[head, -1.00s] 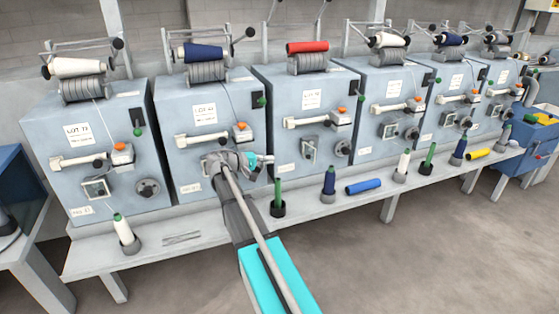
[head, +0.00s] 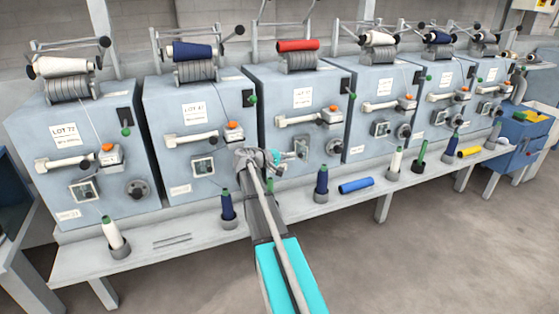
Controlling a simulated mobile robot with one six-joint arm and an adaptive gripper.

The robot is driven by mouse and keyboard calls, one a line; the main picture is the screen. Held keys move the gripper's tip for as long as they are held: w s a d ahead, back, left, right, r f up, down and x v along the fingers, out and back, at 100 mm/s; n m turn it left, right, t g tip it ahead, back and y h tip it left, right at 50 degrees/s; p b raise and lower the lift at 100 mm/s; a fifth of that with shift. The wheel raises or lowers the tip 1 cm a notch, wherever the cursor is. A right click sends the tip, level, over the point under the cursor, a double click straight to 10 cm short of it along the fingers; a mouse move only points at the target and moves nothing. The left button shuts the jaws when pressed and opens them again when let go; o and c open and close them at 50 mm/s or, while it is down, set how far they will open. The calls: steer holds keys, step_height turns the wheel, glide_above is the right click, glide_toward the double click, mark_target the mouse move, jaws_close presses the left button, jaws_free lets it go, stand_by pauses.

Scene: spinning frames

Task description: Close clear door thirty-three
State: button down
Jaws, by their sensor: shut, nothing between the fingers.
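A row of pale blue spinning units each has a small square clear door low on its front. The third unit's clear door (head: 301,147) looks set at an angle to its panel, but how far it is open is hard to tell. The second unit's door (head: 203,166) and the first unit's door (head: 84,190) look flat against their panels. The number plates are too small to read, so I cannot tell which is thirty-three. My gripper (head: 281,159) is shut and empty, just left of the third door, pointing right. Whether it touches the door is unclear.
A grey bench ledge (head: 190,241) runs below the units. A navy bobbin (head: 228,207) stands left of my arm, another navy bobbin (head: 321,184) right of it. A blue bobbin (head: 356,185) lies on the ledge. A round knob (head: 330,145) sits right of the third door.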

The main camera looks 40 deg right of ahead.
steer(key=shift+s+d+f, duration=0.1)
steer(key=shift+d, duration=0.45)
steer(key=shift+a+t, duration=0.15)
steer(key=shift+t, duration=0.15)
steer(key=shift+n, duration=0.3)
